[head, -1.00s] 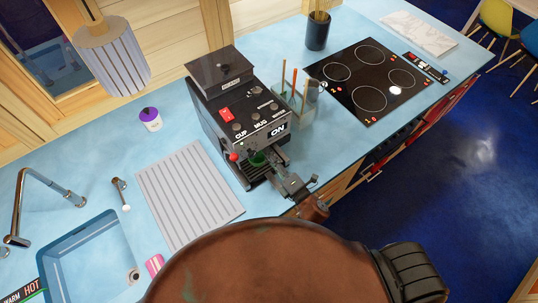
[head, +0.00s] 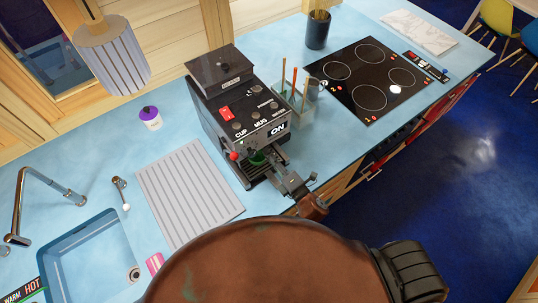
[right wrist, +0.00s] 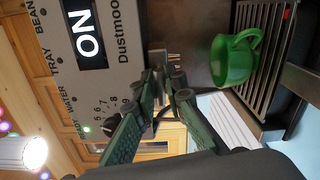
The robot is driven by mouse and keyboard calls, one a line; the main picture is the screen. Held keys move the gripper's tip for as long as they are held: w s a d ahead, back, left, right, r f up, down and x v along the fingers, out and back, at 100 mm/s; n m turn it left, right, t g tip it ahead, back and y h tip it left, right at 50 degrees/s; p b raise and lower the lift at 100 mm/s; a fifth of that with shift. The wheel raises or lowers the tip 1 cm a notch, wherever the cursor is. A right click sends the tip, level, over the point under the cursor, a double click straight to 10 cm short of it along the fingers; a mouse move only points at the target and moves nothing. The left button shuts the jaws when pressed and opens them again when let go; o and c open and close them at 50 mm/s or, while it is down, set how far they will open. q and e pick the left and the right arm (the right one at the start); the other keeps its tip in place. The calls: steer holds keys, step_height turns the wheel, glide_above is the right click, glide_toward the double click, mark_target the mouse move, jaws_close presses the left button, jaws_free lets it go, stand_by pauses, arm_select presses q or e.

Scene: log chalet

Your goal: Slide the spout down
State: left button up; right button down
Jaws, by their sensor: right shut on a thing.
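The coffee machine (head: 245,108) stands on the blue counter, with a lit ON sign that also shows in the right wrist view (right wrist: 88,35). My right gripper (head: 275,172) reaches the machine's front from the lower right. In the right wrist view its dark green fingers (right wrist: 164,92) close on a small part at the machine's front, seemingly the spout, which the fingertips mostly hide. A green mug (right wrist: 232,60) sits on the slatted drip tray (right wrist: 268,42), close beside the fingers and apart from them. My left gripper is not in view.
A clear holder with utensils (head: 294,104) stands right of the machine, near the black cooktop (head: 372,72). A ridged drainboard (head: 188,195) lies to the left. A red knob (head: 233,156) is on the machine's front left. The counter front edge runs below my gripper.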

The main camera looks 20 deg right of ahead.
steer(key=shift+f, duration=0.1)
step_height(320, 180, down, 5)
steer(key=b, duration=0.4)
steer(key=shift+f+b, duration=0.15)
steer(key=shift+b, duration=0.15)
steer(key=c, duration=2.4)
jaws_free()
steer(key=shift+d, duration=0.1)
steer(key=o, duration=0.4)
steer(key=shift+s, duration=0.1)
